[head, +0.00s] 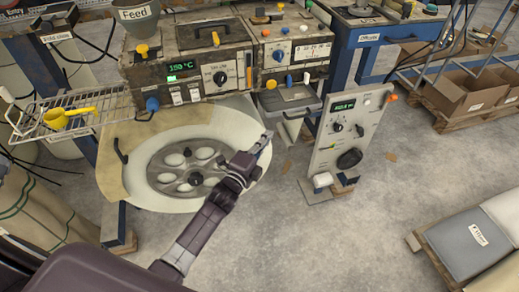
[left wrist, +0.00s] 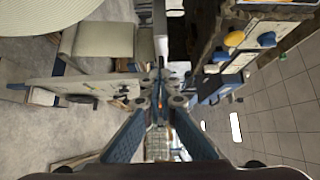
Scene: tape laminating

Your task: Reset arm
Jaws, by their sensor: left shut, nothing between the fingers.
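My left arm reaches up from the lower left of the head view. My left gripper (head: 266,143) is at its end, in front of the right rim of the large round reel (head: 150,165). In the left wrist view the two blue-padded fingers of the left gripper (left wrist: 160,82) come together at their tips, with nothing held between them. My right gripper does not show.
The laminating machine (head: 190,60) with a green display stands behind the reel. A grey control panel (head: 345,130) stands right of my gripper. A wire rack (head: 70,115) holds a yellow scoop (head: 65,117) at left.

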